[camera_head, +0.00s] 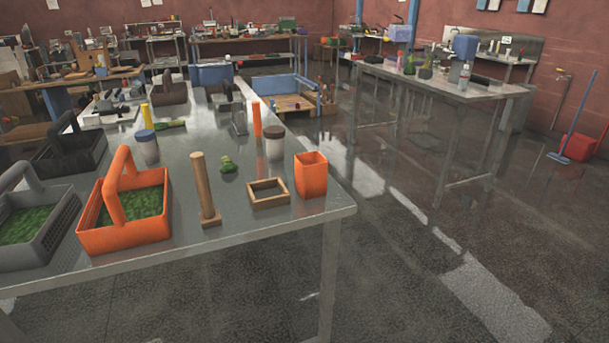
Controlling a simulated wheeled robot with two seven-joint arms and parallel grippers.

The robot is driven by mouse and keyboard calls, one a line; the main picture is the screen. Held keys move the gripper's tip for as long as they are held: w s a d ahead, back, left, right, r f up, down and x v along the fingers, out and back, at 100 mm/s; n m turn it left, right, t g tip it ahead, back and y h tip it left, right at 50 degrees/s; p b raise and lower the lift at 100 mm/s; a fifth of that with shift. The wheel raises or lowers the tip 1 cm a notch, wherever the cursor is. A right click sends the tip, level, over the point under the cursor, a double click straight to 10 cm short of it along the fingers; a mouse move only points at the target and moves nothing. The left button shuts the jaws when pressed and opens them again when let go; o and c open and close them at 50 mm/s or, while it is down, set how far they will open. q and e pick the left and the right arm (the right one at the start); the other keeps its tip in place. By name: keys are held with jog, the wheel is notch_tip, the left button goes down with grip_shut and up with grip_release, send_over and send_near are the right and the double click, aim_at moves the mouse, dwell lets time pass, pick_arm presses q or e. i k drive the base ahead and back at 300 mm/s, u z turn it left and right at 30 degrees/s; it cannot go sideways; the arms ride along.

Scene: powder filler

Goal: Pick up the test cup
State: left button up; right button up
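An open orange square cup (311,177), the most cup-like thing here, stands upright near the right front corner of the metal table (250,228). I cannot tell for sure that it is the test cup. Two lidded jars also stand on the table: one with a blue-grey lid (148,152) and one with a dark lid (275,149). Neither of my grippers is in view.
A small wooden frame (268,200) lies left of the orange cup, beside a wooden post (203,185). An orange basket (96,238) and a grey basket (66,222) hold green stuff. Open floor (430,290) lies right of the table.

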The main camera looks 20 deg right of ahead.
aim_at(310, 169)
jog(key=u, duration=0.15)
jog(key=i, duration=0.95)
jog(key=z, duration=0.35)
